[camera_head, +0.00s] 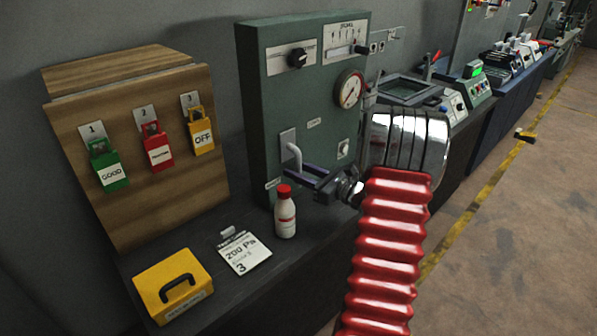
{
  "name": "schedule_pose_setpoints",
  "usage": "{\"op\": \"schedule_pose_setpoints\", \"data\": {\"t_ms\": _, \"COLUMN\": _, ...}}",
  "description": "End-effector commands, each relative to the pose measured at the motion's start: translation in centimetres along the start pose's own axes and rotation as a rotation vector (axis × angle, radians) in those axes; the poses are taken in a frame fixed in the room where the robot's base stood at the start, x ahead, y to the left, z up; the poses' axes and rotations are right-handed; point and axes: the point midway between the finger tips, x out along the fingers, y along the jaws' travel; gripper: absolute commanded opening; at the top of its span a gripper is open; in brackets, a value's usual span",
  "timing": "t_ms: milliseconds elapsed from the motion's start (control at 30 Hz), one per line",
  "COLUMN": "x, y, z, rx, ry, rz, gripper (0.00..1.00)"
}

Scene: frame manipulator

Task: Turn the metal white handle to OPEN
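The white metal handle (293,155) is a bent bar on a light plate low on the left of the green panel's front. My gripper (297,172) is at the handle's lower end, with its dark fingers pointing left. The fingers overlap the handle's lower end in this view. I cannot tell whether they touch it or close around it. Small labels sit on the panel, one up and right of the handle (313,123) and one below left (273,184); their text is too small to read. My red ribbed arm with a chrome cuff covers part of the panel's right side.
A white bottle with a red cap (285,215) stands just below the gripper. A yellow box (172,286) and a "200 Pa" card (243,252) lie on the dark bench. A wooden board (140,150) with green, red and yellow padlocks stands left. More equipment lines the right.

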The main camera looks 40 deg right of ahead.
Motion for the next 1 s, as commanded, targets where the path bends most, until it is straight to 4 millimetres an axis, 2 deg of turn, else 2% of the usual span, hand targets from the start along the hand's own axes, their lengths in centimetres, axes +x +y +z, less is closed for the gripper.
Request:
{"op": "schedule_pose_setpoints", "data": {"t_ms": 67, "x": -0.02, "y": 0.0, "z": 0.0, "rx": 0.0, "ry": 0.0, "rz": 0.0, "gripper": 0.33}}
{"op": "schedule_pose_setpoints", "data": {"t_ms": 533, "x": -0.04, "y": 0.03, "z": 0.0, "rx": 0.0, "ry": 0.0, "rz": 0.001, "gripper": 0.0}}
{"op": "schedule_pose_setpoints", "data": {"t_ms": 1000, "x": -0.08, "y": 0.03, "z": -0.01, "rx": -0.001, "ry": 0.0, "rz": 0.001, "gripper": 0.0}}
